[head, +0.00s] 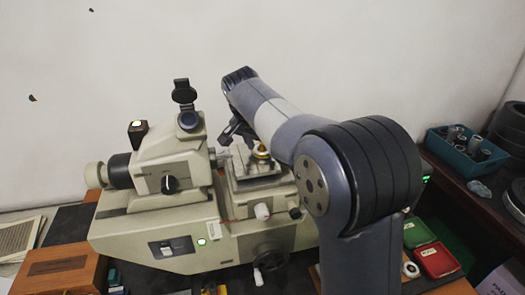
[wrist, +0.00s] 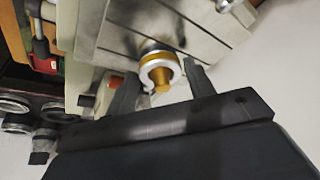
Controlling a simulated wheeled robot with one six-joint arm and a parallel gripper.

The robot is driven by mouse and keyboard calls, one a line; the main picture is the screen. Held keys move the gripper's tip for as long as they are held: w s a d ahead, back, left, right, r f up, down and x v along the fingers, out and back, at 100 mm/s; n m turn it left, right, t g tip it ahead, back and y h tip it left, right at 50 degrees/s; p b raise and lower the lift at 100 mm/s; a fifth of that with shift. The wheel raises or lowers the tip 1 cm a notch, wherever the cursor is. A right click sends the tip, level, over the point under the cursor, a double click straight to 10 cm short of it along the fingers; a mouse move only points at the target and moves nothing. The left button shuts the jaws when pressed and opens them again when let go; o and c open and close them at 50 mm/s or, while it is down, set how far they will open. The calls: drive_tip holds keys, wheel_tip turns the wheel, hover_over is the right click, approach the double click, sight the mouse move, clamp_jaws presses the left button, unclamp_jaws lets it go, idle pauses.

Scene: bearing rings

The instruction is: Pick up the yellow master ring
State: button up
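The yellow master ring (head: 261,152) sits on the flat stage (head: 250,182) of the measuring machine. In the wrist view a ring with a pale front face and a yellow band (wrist: 160,68) shows near the middle, around a gold peg. My gripper (wrist: 162,76) has its two dark fingers apart, one on each side of the ring, with a visible gap on both sides. In the head view my gripper (head: 236,132) hangs by the stage, and my arm partly covers the area. Contact between fingers and ring cannot be seen.
The machine's eyepiece head (head: 170,165) stands close left of the stage. At right are a teal bin (head: 462,165) of rings, a green tray (head: 418,232) and a red tray (head: 438,261). A wooden box (head: 60,272) is front left. A plain wall stands behind.

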drive_tip(key=c, duration=0.8)
drive_tip(key=shift+r, duration=0.1)
